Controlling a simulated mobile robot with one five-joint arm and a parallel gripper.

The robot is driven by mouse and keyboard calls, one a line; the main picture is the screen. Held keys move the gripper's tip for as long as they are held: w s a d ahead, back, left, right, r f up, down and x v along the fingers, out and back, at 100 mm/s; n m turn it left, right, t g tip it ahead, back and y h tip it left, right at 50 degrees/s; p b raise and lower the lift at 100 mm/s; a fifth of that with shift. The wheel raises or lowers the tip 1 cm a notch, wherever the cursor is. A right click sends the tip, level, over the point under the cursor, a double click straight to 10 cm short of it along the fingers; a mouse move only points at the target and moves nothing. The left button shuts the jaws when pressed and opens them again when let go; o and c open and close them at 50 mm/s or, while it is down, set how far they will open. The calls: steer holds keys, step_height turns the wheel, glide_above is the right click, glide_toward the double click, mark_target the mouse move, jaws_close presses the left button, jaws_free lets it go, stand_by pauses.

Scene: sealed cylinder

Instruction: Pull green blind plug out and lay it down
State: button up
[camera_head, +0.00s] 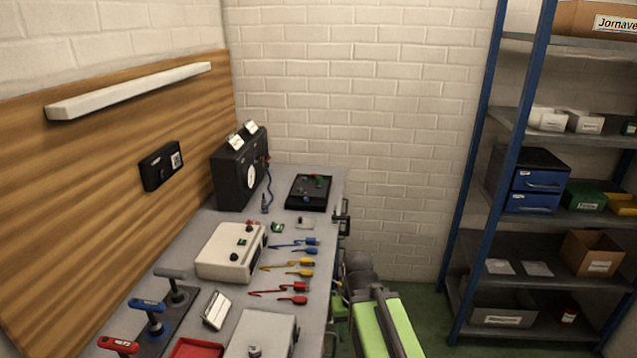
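Small green parts show in several places, and they are too small for me to tell which is the blind plug. One green piece (319,181) is on the black tray-like block (296,200) at the far end of the bench. Another small green piece (277,228) lies on the bench top. My green and grey arm is at the bench's right side. A dark fork-like part (342,217) at the bench's right edge appears to be my gripper, apart from these pieces; its fingers are unclear.
The grey bench (217,214) holds a black box (239,170) with a blue cable, a cream box (228,262), blue, yellow and red leads, T-handled tools (150,309) and a red tray (196,348). A blue-framed shelf (463,185) stands right, with green floor (432,298) before it.

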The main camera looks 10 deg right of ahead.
stand_by(0.4)
step_height(320, 180, up, 15)
steer(key=p, duration=1.5)
steer(key=shift+s, duration=0.1)
